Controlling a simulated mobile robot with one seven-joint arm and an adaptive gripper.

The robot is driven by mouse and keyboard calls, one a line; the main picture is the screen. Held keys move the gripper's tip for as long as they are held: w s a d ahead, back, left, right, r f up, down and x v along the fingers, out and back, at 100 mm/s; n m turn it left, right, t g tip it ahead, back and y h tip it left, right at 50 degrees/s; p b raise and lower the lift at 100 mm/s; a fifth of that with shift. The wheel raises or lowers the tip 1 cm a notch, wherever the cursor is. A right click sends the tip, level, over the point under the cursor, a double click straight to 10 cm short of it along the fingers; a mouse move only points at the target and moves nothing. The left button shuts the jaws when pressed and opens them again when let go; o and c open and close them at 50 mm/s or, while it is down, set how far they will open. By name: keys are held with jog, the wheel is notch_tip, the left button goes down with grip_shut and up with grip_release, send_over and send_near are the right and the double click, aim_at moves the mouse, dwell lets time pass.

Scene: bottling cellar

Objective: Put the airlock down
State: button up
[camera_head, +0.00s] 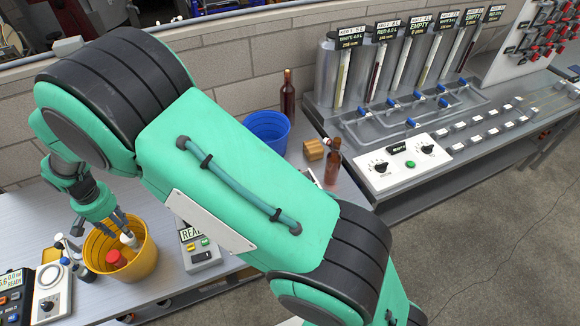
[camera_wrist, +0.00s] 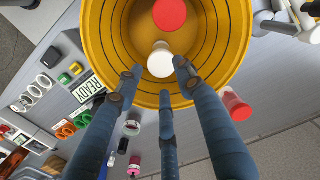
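A small white piece with a round top, possibly the airlock, is at the yellow bucket (camera_head: 148,268). It appears in the head view (camera_head: 128,239) just below my fingertips and in the wrist view (camera_wrist: 160,60) just beyond them. My gripper (camera_head: 121,222) points down over the bucket. In the wrist view its three fingers (camera_wrist: 160,80) are spread, with a gap between the left finger and the white piece. The right fingertip is close to it; contact is unclear. The white piece's lower part is hidden.
A red round object (camera_head: 115,259) is also in the bucket. A grey box with a READY display (camera_head: 200,250) stands to its right, and a device with a dial (camera_head: 50,300) to its left. A blue bucket (camera_head: 268,130) and brown bottles (camera_head: 288,95) stand further back.

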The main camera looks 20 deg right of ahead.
jog(key=s+d+r+m+t+y, duration=0.1)
jog(key=s+d+r+t, duration=0.15)
jog(key=d+r, duration=2.6)
jog(key=s+d+r+t, duration=0.2)
jog(key=s+d+r, duration=0.3)
jog(key=s+d, duration=0.7)
jog(key=s+d+t+h, duration=0.1)
jog(key=s+d, duration=0.9)
jog(key=s, duration=0.2)
jog(key=shift+s+d+r+m, duration=0.15)
jog(key=shift+s+d+m, duration=0.15)
jog(key=shift+m, duration=0.1)
notch_tip(320, 180, down, 3)
jog(key=b, duration=0.3)
